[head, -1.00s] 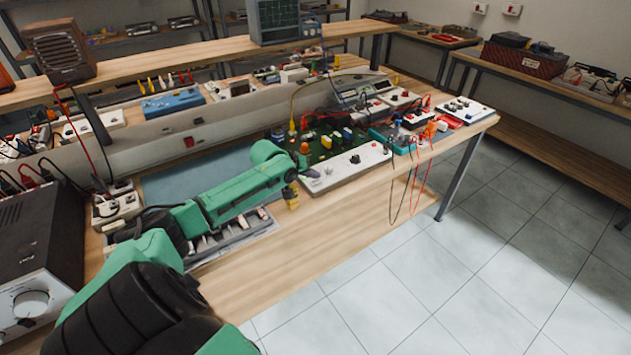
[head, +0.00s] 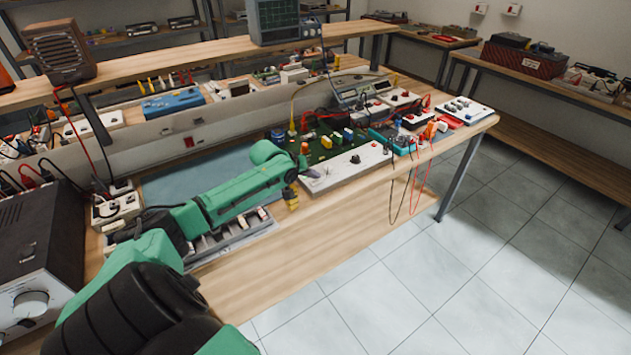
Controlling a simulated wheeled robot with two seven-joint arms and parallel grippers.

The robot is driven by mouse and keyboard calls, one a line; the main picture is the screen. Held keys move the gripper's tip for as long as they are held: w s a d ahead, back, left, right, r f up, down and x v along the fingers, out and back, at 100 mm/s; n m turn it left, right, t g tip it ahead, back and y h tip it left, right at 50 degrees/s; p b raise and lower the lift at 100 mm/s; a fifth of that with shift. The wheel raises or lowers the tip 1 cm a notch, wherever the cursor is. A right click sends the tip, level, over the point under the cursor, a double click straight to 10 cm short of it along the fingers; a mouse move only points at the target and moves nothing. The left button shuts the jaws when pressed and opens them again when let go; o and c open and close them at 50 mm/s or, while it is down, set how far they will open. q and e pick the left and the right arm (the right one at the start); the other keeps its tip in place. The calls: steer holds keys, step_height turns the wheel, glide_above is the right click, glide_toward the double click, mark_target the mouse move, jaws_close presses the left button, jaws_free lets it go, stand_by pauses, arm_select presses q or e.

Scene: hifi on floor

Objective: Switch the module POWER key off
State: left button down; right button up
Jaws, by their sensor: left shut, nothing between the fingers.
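The module (head: 345,169) is a white front panel with a black knob and a green circuit board behind it, on the workbench in the middle of the head view. Its POWER key is too small to make out. My left arm reaches in from the lower left. My left gripper (head: 313,173) is shut and empty at the left end of the module's white panel. I cannot tell whether its tips touch the panel, and they hide part of that end. My right gripper is not in view.
A tray of leads or small parts (head: 232,243) lies on the bench beneath my forearm. Red and black cables (head: 412,180) hang over the front edge, right of the module. A dark power unit (head: 35,255) stands at the left.

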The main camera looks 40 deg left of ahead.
mark_target(313, 183)
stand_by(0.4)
arm_select(q)
steer(key=shift+f, duration=0.45)
steer(key=shift+r+p, duration=0.55)
steer(key=shift+p, duration=0.4)
steer(key=shift+f, duration=0.1)
step_height(313, 183, up, 6)
steer(key=p, duration=0.7)
